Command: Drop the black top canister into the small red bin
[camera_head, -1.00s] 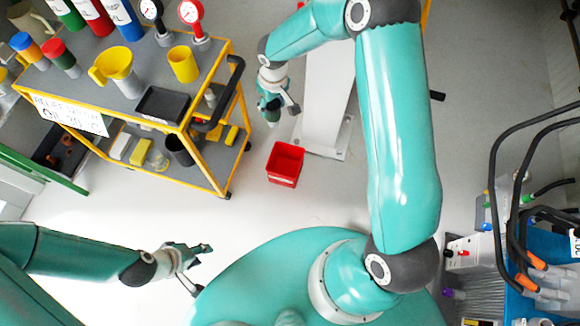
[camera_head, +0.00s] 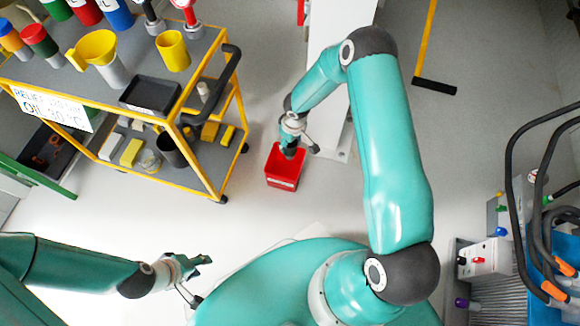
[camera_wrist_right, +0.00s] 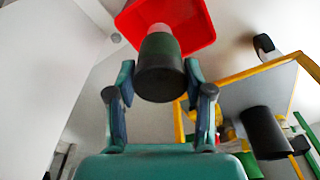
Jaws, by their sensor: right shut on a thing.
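My right gripper (camera_head: 294,148) is shut on the black top canister (camera_wrist_right: 163,68). In the right wrist view the canister's black end faces the camera, with a dark green band beyond it and a pinkish far end. The small red bin (camera_head: 283,172) stands on the floor; in the right wrist view its red inside (camera_wrist_right: 198,28) shows behind the canister. In the head view the gripper overlaps the bin's upper right rim; the exact height above it is hard to tell. My left gripper (camera_head: 203,279) is open and empty at the lower left.
A yellow-framed cart (camera_head: 190,120) stands left of the bin, holding a yellow funnel, a yellow cup, a black tray (camera_head: 150,95) and canisters. A white column (camera_head: 335,75) rises behind the bin. Hoses and a blue unit are at the right. Floor between cart and bin is clear.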

